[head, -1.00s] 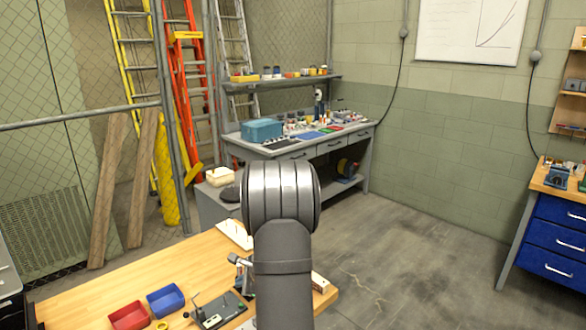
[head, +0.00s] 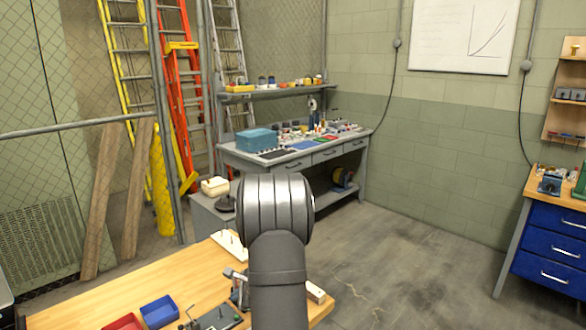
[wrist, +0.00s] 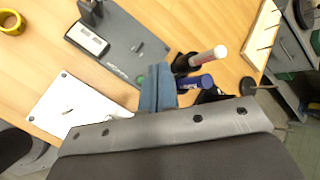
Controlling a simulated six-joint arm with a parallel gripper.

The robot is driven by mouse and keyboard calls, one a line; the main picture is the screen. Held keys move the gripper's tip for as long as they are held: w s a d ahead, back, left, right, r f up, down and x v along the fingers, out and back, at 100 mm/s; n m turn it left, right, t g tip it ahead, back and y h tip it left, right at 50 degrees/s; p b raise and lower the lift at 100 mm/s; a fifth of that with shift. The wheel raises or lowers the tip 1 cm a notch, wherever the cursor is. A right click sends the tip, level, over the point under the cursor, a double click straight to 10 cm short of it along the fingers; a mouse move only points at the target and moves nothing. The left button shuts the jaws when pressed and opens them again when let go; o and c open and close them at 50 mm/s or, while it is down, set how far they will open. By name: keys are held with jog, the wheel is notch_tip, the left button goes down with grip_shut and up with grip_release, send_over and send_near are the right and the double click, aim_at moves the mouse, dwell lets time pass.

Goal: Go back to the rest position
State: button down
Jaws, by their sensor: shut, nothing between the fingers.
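In the wrist view my gripper (wrist: 157,88) shows as blue-grey fingers close together, with nothing held between them. It hangs over the wooden workbench, close to a dark grey plate (wrist: 125,35). A handle with a white and red end (wrist: 208,58) and a blue cylinder (wrist: 194,84) appear just right of the fingers; I cannot tell the gap between them. In the head view my own arm stands in front of the bench's right end, and my gripper is hidden.
The wooden bench (head: 90,300) carries a red bin (head: 124,322), a blue bin (head: 160,311) and a white pegged strip (head: 229,245). In the wrist view a yellow ring (wrist: 12,22) and a white plate (wrist: 80,103) lie on it. Open floor (head: 400,270) lies to the right.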

notch_tip(320, 180, down, 2)
jog(key=shift+f, duration=0.1)
jog(key=shift+w+r, duration=0.1)
jog(key=shift+r, duration=0.55)
jog(key=shift+s, duration=0.2)
jog(key=shift+w+f, duration=0.1)
jog(key=shift+f, duration=0.85)
notch_tip(320, 180, up, 7)
jog(key=s+d+r+n+h, duration=0.15)
jog(key=s+d+r, duration=0.25)
jog(key=d, duration=0.4)
jog(key=s+d+r+n+t+h, duration=0.1)
jog(key=s+d+r+h, duration=0.25)
jog(key=d, duration=0.55)
jog(key=s+d+r+n+h, duration=0.15)
jog(key=s+d+r, duration=0.25)
jog(key=d, duration=0.4)
jog(key=w+a+f+m+y, duration=0.1)
jog(key=w+a+f, duration=0.4)
jog(key=a, duration=0.5)
jog(key=w+a+f+m+y, duration=0.2)
jog(key=w+a+f+y, duration=0.2)
jog(key=a, duration=0.7)
jog(key=shift+w+f+g, duration=0.4)
jog(key=shift+w+f, duration=0.15)
jog(key=shift+w, duration=0.2)
